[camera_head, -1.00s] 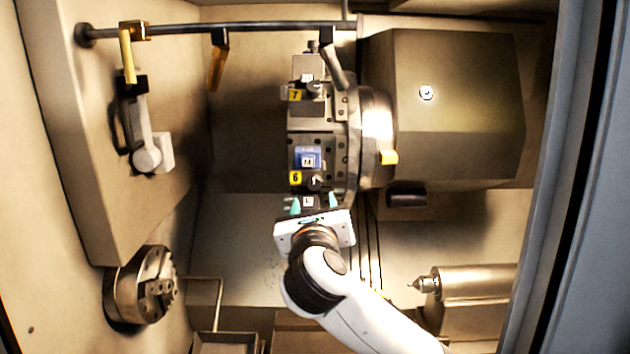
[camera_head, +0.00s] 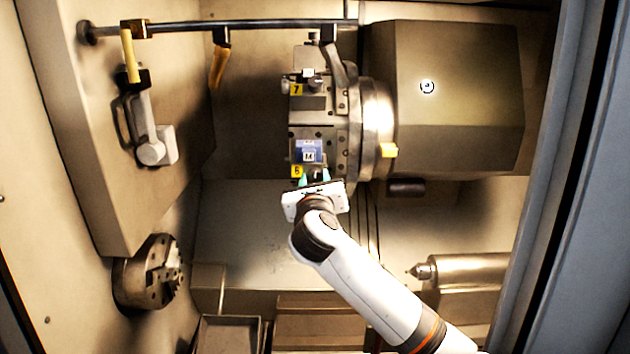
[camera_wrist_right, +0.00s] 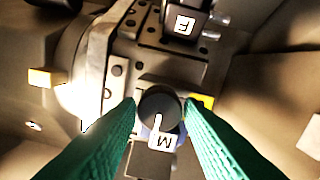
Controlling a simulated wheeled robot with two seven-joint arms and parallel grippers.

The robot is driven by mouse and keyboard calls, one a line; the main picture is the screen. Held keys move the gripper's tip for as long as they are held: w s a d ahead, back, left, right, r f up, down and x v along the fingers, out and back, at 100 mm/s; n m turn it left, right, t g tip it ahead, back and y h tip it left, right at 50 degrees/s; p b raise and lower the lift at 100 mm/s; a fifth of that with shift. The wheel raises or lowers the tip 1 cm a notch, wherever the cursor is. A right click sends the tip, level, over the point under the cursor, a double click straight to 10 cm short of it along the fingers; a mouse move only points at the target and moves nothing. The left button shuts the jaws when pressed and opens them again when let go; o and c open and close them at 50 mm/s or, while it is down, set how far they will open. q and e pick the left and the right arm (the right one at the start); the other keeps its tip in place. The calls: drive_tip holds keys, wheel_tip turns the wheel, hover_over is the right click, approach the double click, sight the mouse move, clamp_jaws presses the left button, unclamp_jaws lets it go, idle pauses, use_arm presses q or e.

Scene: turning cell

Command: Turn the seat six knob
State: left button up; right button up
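The seat six knob (camera_wrist_right: 160,108) is dark and round with a white line on it. In the right wrist view it lies between the teal fingertips of my right gripper (camera_wrist_right: 160,112). The fingers are apart on either side of it, with no clear contact. In the head view my right gripper (camera_head: 314,179) reaches up from below to the knob, just right of the yellow "6" tag (camera_head: 296,171), and mostly hides it. A blue block (camera_head: 308,150) with a white label sits in seat six just above. My left gripper is not in view.
Seat seven, with its yellow "7" tag (camera_head: 296,90), is above on the turret (camera_head: 340,130). A chuck (camera_head: 150,275) is at the lower left, a pointed tailstock centre (camera_head: 425,271) at the lower right. A dark bar (camera_head: 260,27) crosses the top.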

drive_tip(key=c, duration=0.6)
drive_tip(key=shift+o, duration=0.3)
drive_tip(key=shift+m, duration=0.3)
drive_tip(key=m, duration=0.3)
drive_tip(key=shift+m, duration=0.3)
drive_tip(key=m+b, duration=0.1)
drive_tip(key=m, duration=0.2)
drive_tip(key=shift+f+m, duration=0.1)
drive_tip(key=shift+m, duration=0.3)
drive_tip(key=m+b, duration=0.1)
drive_tip(key=m, duration=0.4)
drive_tip(key=shift+b, duration=0.3)
drive_tip(key=shift+d+m+b, duration=0.1)
drive_tip(key=shift+m+b, duration=0.65)
drive_tip(key=shift+m, duration=1.65)
